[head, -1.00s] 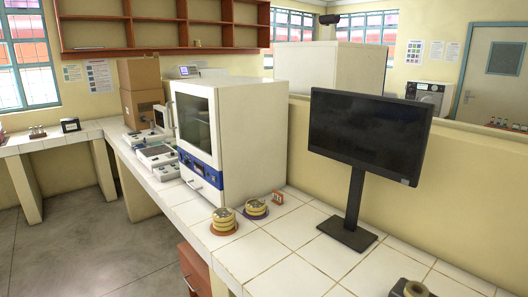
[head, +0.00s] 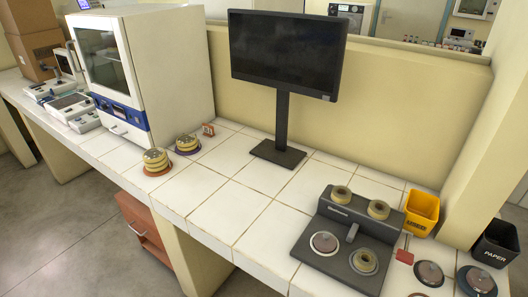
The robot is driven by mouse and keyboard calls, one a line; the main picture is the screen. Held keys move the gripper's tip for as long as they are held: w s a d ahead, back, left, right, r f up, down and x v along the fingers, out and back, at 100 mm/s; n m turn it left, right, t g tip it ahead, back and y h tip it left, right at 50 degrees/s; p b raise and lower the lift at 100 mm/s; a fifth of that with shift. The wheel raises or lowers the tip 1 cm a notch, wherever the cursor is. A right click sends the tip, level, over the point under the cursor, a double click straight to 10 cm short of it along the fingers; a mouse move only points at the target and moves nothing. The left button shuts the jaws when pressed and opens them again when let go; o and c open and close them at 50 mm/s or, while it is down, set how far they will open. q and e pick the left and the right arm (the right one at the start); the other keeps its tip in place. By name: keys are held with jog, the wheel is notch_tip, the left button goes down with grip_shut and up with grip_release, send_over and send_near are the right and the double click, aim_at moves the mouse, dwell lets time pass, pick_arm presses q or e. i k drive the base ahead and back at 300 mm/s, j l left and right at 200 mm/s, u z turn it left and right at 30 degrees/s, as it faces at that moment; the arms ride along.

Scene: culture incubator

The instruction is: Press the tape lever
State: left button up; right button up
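A dark grey device (head: 318,251) stands on the white tiled bench at the lower right in the head view. Two tan tape rolls sit on its raised back part, a left roll (head: 341,194) and a right roll (head: 378,209). A short light lever (head: 352,232) sticks up near its middle. Its lower front part holds a round disc (head: 324,243) on the left and a round ring-like piece (head: 364,262) on the right. Neither of my grippers is in view.
A monitor (head: 285,55) stands behind and left of the device. A white incubator (head: 170,75) and two stacks of dishes (head: 156,161) (head: 187,143) are further left. Yellow (head: 421,212) and black (head: 495,244) bins stand at right. Bench tiles (head: 225,213) left of the device are clear.

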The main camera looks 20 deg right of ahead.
aim_at(404, 256)
jog(key=l+z, duration=0.1)
jog(key=z, duration=1.55)
